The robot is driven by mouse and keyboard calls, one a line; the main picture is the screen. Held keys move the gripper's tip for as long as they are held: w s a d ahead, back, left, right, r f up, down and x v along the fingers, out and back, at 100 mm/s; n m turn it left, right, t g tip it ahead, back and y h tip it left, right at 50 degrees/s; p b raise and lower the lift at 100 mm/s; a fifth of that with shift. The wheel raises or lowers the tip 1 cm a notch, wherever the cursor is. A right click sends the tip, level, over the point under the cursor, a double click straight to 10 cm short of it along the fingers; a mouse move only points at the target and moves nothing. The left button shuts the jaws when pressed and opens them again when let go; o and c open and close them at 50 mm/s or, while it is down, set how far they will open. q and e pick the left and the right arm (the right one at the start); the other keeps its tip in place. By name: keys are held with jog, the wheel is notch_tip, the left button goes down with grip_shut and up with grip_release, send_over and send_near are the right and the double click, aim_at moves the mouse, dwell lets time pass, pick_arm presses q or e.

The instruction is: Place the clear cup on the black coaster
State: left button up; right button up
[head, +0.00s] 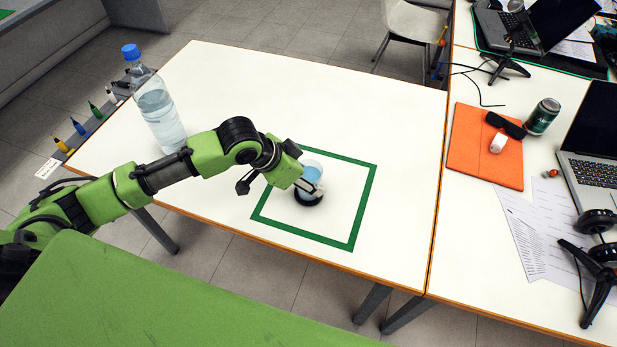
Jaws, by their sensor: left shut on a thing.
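The clear cup (312,170) holds something light blue and stands roughly upright inside the green square outline on the white table. My left gripper (308,187) is shut on the cup, reaching it from the left. The black coaster (309,199) lies inside the green outline, directly beneath the cup in this view. I cannot tell whether the cup's base touches the coaster or is just above it. The gripper hides part of the cup and its lower edge. My right gripper is not in view.
A water bottle (157,108) with a blue cap stands at the table's left. The white table (375,110) is clear behind and right of the green outline (361,207). A second table at right holds an orange folder (484,153), a can (542,117), laptops and papers.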

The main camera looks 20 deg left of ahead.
pick_arm(q)
jog(key=o, duration=1.3)
jog(key=shift+c, duration=0.2)
jog(key=v, duration=1.2)
